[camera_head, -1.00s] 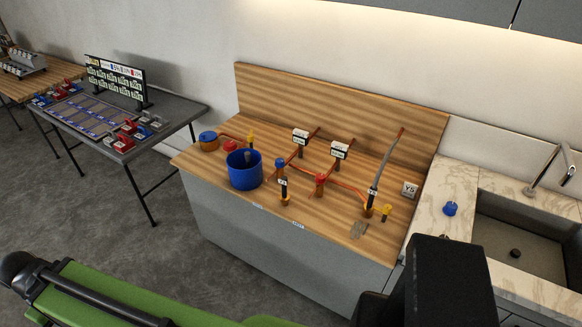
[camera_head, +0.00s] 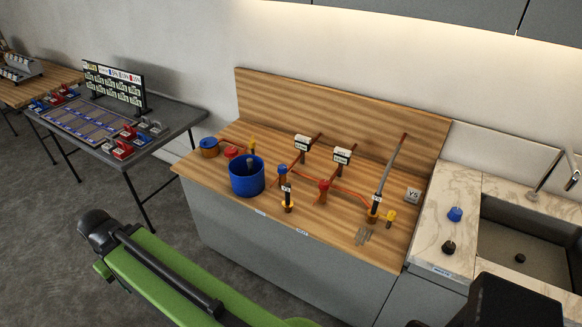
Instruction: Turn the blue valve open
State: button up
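A small blue knob (camera_head: 282,170) sits on the copper pipework on the wooden bench, right of a blue bucket (camera_head: 246,178). A round blue-topped fitting (camera_head: 208,143) stands at the bench's left end, and another blue knob (camera_head: 455,214) is on the counter beside the sink. I cannot tell for certain which is the blue valve. My green arm link (camera_head: 165,272) with its black end joint crosses the lower left, in front of the bench and well short of these knobs. My gripper's fingers do not show.
Red knobs (camera_head: 323,185), yellow handles and a tilted grey tube (camera_head: 390,166) share the wooden bench (camera_head: 225,205). A greyish patch (camera_head: 363,236) lies near its front edge. A sink (camera_head: 520,245) is at right, a grey table (camera_head: 180,118) at left. Grey floor is open between.

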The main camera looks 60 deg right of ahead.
aim_at(282, 169)
jog(key=z, duration=0.15)
jog(key=i, duration=1)
jog(key=u, duration=0.1)
